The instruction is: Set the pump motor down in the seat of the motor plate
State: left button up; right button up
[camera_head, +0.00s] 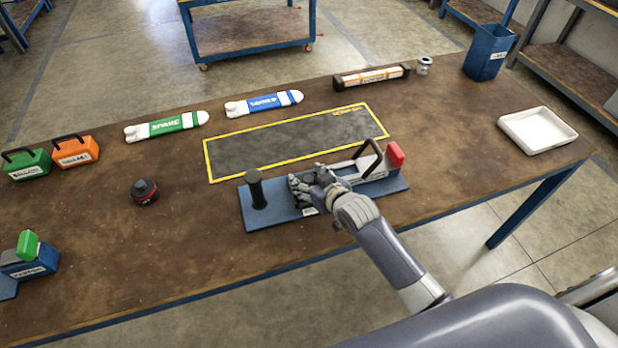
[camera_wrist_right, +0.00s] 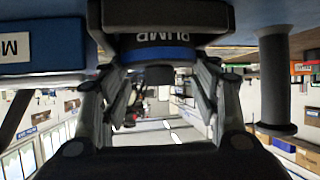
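The pump motor (camera_wrist_right: 165,38) is a dark round body lettered PUMP, with a blue band and a small knob; it fills the top middle of the upside-down right wrist view. The motor plate (camera_head: 279,215) is a blue board with a black post (camera_head: 257,190). My right gripper (camera_head: 307,187) is low over the board, right of the post. In the right wrist view its two fingers stand apart, with their tips by the motor; whether they press on it is unclear. In the head view the gripper and hand hide the motor and seat. My left gripper is out of view.
A red block (camera_head: 396,154) and black handle (camera_head: 367,150) stand at the board's right end. A yellow-edged mat (camera_head: 290,140) lies behind the board; a white tray (camera_head: 537,131) is at the right.

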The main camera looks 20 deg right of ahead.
jog(key=o, duration=0.4)
jog(key=shift+c, duration=0.2)
jog(key=shift+r, duration=0.2)
jog(key=shift+s+d, duration=0.15)
jog(key=shift+s, duration=0.15)
jog(key=v, duration=1.1)
jog(key=shift+s+r, duration=0.2)
